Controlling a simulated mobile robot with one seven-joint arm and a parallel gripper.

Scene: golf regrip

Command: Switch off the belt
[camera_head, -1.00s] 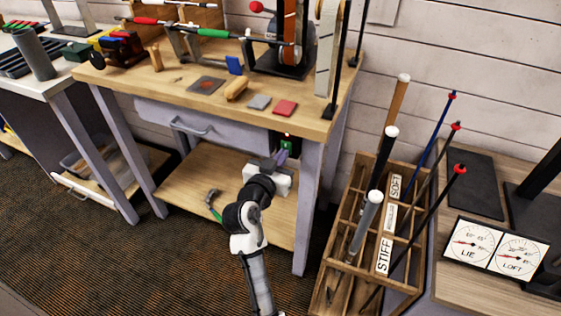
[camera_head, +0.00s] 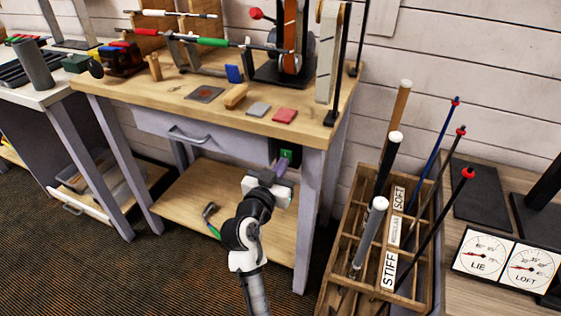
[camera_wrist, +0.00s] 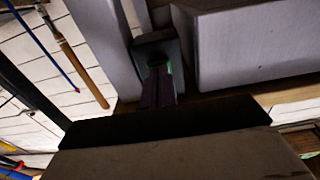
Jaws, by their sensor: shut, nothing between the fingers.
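The belt machine stands on the workbench in the head view, with a brown upright belt (camera_head: 289,35) and a paler belt (camera_head: 326,55) beside it. I cannot tell whether either belt runs. A small green switch (camera_head: 286,154) sits under the bench top by the right front leg. In the wrist view its dark box (camera_wrist: 150,47) shows a green patch just beyond my fingers. My gripper (camera_head: 281,166) is shut and empty, its purple fingers pointing up at the switch from just below. In the wrist view the fingertips (camera_wrist: 158,72) overlap the box's lower part; I cannot tell whether they touch.
The bench drawer (camera_head: 190,132) is left of the switch, and the right front leg (camera_head: 309,215) is close on its right. A lower shelf (camera_head: 190,205) holds a hammer (camera_head: 210,216). A shaft rack (camera_head: 420,285) stands to the right.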

